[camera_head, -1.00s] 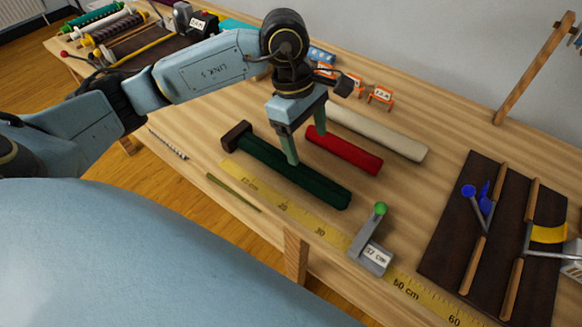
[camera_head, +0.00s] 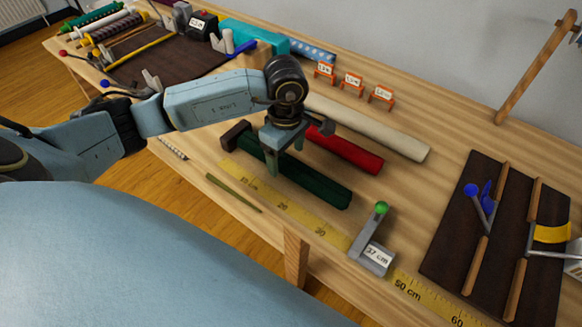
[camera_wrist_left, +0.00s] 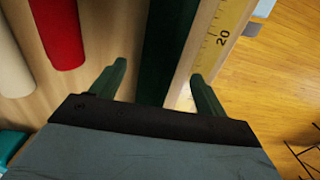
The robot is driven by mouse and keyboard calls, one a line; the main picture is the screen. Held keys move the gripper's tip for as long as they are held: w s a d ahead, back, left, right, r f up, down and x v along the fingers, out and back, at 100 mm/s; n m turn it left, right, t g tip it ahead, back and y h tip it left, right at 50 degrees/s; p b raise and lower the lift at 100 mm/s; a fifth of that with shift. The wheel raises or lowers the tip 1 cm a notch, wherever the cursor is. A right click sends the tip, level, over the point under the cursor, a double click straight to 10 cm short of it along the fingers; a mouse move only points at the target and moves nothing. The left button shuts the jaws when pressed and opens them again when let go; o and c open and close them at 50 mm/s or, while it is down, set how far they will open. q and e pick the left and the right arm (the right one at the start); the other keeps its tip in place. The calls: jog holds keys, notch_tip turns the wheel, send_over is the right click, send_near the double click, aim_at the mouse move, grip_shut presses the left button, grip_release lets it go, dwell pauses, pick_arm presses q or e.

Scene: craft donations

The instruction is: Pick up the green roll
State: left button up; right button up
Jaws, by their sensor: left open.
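The dark green roll (camera_head: 318,187) lies on the wooden table, with a brown block (camera_head: 235,135) at its left end. My left gripper (camera_head: 284,158) is low over the roll's left half and hides part of it. In the left wrist view the green roll (camera_wrist_left: 168,50) runs between the two spread fingers of my left gripper (camera_wrist_left: 158,85), with a gap on each side. The jaws are open and hold nothing. My right gripper is not in view.
A red roll (camera_head: 345,152) and a cream roll (camera_head: 385,135) lie behind the green one. A yellow ruler (camera_head: 283,206) runs along the front edge, with a grey stop marked 37 cm (camera_head: 372,255). A dark rack (camera_head: 450,235) lies at right.

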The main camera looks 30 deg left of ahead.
pick_arm(q)
jog(key=shift+f, duration=1.45)
jog(key=c, duration=1.2)
jog(key=shift+r, duration=0.1)
